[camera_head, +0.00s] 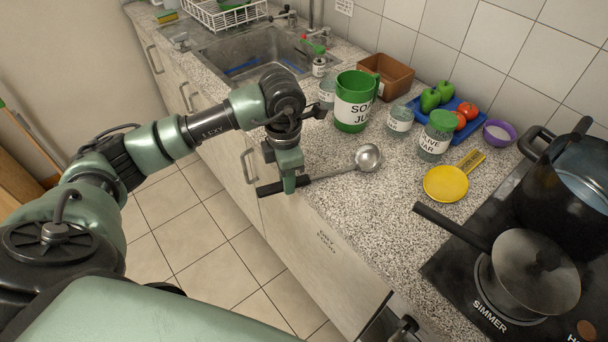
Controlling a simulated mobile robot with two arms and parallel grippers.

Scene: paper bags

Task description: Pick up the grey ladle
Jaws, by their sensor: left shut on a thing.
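The grey ladle (367,158) has a round metal bowl, a thin grey shaft and a black handle. Its bowl is over the speckled counter (400,212), just in front of the green mug. Its handle sticks out past the counter's front edge, to the left. My left gripper (290,183) is at the counter's edge, pointing down, and is shut on the ladle where the handle meets the shaft. Whether the bowl touches the counter I cannot tell. My right gripper is not in view.
A green mug (352,112), glass jars (436,138), a brown box (392,75) and a blue tray (452,107) stand behind the ladle. A yellow spoon rest (445,184) lies to the right. The sink (262,50) is at the back left.

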